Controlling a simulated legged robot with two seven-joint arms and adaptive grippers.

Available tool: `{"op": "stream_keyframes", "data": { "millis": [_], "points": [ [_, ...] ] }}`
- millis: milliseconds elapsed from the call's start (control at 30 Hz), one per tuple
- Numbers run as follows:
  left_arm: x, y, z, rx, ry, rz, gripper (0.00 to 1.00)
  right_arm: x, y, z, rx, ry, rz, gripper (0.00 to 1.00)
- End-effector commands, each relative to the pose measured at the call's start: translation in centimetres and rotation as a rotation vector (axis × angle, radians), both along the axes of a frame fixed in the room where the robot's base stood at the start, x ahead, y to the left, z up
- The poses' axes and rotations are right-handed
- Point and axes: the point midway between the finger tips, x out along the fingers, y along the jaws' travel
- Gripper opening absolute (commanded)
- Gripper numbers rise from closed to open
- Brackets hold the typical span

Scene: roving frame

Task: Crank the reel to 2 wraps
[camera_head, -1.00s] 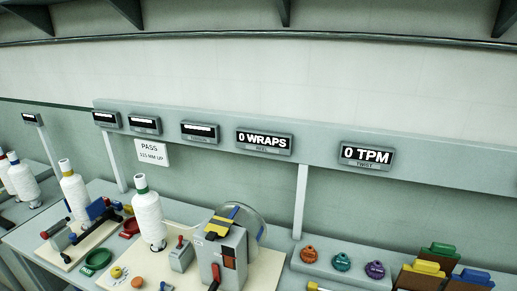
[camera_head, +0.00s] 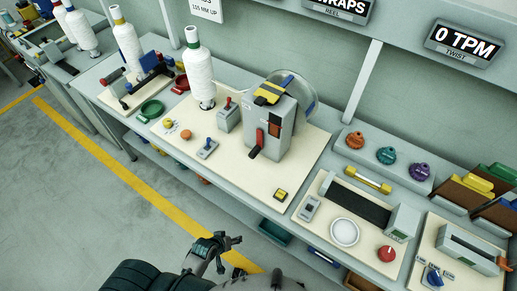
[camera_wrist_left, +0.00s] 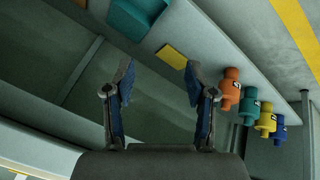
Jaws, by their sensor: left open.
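The reel (camera_head: 272,118) is a grey box on a cream board, with a clear disc behind it and yellow and blue parts on top. My left gripper (camera_head: 232,242) is low in front of the bench, well apart from the crank. In the left wrist view its fingers (camera_wrist_left: 160,76) are spread and empty, facing the shelf under the bench. My right gripper is not in view.
A white thread cone (camera_head: 200,78) stands left of the reel, near a small red lever box (camera_head: 228,115). Coloured pegs (camera_wrist_left: 248,106) are below the bench. Floor in front is clear.

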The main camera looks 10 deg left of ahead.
Motion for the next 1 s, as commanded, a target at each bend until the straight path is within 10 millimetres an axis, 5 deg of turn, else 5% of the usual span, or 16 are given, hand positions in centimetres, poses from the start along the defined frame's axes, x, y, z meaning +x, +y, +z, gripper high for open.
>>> {"op": "stream_keyframes", "data": {
  "millis": [33, 233, 500, 700, 1000],
  "points": [
    [1.5, -0.7, 3.0, -0.115, -0.055, 0.076, 0.56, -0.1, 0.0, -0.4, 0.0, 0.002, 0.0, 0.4],
    [5.9, -2.5, 11.2, -0.693, -0.13, 0.439, 0.56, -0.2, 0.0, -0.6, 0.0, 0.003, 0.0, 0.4],
    [10.3, 0.4, 20.0, -1.534, -0.015, 0.897, 0.56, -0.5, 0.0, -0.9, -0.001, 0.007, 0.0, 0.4],
    [11.7, 3.0, 22.9, -1.878, 0.086, 1.06, 0.56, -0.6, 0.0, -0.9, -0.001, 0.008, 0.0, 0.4],
    [15.5, 2.0, 23.5, -1.919, 0.096, 1.076, 0.56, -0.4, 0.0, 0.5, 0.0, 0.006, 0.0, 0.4]
  ]
}}
